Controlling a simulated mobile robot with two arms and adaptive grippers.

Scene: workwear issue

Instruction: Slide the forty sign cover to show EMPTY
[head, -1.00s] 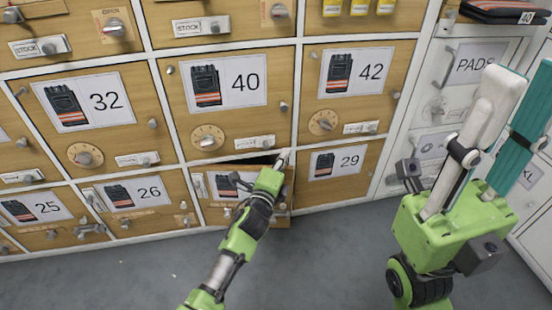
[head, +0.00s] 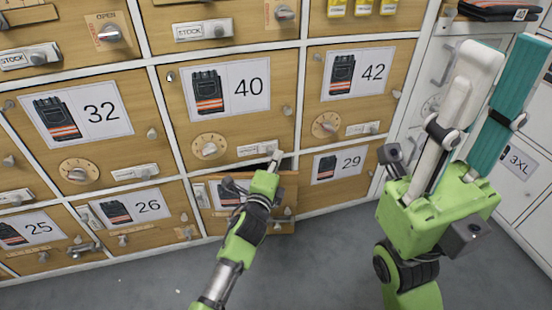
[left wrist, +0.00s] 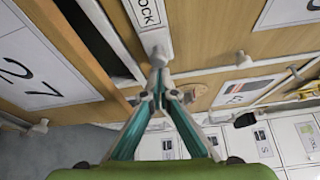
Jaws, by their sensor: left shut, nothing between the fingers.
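The forty door (head: 230,125) is wooden and carries a card with a picture of dark trousers and "40". Its small sign (head: 252,149) is at the door's lower right. In the left wrist view the sign cover's knob (left wrist: 157,55) stands at the end of the plate, whose visible letters "OCK" (left wrist: 148,12) belong to STOCK. My left gripper (head: 276,156) is shut and empty, its tips right at the knob; I cannot tell whether they touch. My right gripper (head: 507,52) is open and empty, raised at the right.
The door below (head: 228,196), numbered 27 (left wrist: 22,72) in the left wrist view, stands ajar under my left arm. Door 42 (head: 355,90) is to the right and door 32 (head: 88,120) to the left. Grey floor (head: 150,280) is clear in front.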

